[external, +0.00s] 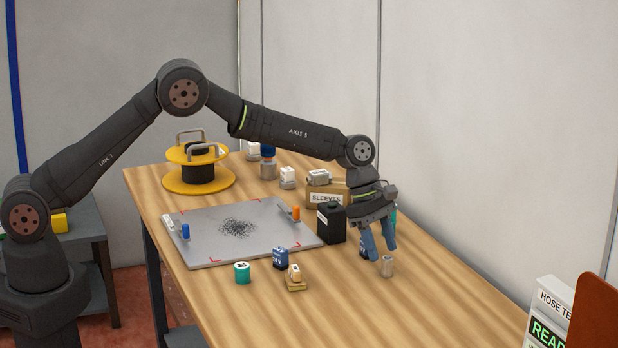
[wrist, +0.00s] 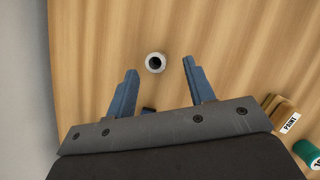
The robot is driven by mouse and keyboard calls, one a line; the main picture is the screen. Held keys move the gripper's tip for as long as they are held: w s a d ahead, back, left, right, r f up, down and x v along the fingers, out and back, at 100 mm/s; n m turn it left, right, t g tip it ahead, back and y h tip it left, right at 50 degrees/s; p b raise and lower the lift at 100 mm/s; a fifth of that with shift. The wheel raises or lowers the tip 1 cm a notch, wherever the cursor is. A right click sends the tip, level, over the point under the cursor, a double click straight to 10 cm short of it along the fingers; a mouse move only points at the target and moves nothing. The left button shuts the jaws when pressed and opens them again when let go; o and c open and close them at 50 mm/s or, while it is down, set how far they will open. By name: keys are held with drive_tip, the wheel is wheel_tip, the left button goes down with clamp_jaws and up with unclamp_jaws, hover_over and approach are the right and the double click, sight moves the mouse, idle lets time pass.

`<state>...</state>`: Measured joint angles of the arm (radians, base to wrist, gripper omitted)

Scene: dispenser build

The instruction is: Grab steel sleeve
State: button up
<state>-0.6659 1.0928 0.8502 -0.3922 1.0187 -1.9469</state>
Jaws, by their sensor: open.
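The steel sleeve (external: 387,266) is a small grey, hollow cylinder standing upright on the wooden table. In the wrist view the sleeve (wrist: 155,62) shows from above as a ring with a dark hole. My gripper (external: 382,258) is open, its two blue fingers pointing down just behind and above the sleeve. In the wrist view my gripper (wrist: 158,66) has its fingertips on either side of the sleeve's line, with clear room on both sides. The fingers do not appear to touch it.
A dark blue part (external: 364,246) is close behind the fingers. The table's right front is clear.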

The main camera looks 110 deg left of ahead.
sight(386, 257)
drive_tip(key=shift+a+x, duration=0.15)
drive_tip(key=shift+x, duration=0.95)
drive_tip(key=shift+a+x, duration=0.15)
drive_tip(key=shift+x, duration=1)
clamp_jaws()
